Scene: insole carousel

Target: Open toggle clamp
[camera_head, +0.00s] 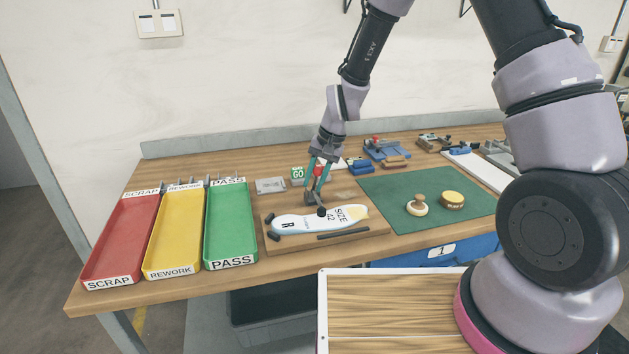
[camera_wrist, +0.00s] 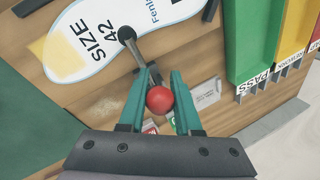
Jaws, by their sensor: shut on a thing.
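The toggle clamp (camera_head: 312,197) stands at the back edge of a wooden board (camera_head: 375,219). Its red ball handle (camera_wrist: 160,100) sits between the teal fingers of my gripper (camera_wrist: 163,92), which is shut on it. The gripper also shows in the head view (camera_head: 320,172), pointing down at the handle. The clamp's arm reaches over a white and blue insole (camera_head: 300,223) marked SIZE 42 and R. The black tip (camera_wrist: 126,33) lies over the insole; I cannot tell whether it presses on it. The clamp's base is partly hidden.
Red SCRAP (camera_head: 121,240), yellow REWORK (camera_head: 176,230) and green PASS (camera_head: 230,225) trays stand at the left. A green mat (camera_head: 385,190) with a wooden-handled stamp (camera_head: 418,205) and a yellow round tin (camera_head: 452,200) lies at the right. Blue fixtures (camera_head: 385,150) stand behind.

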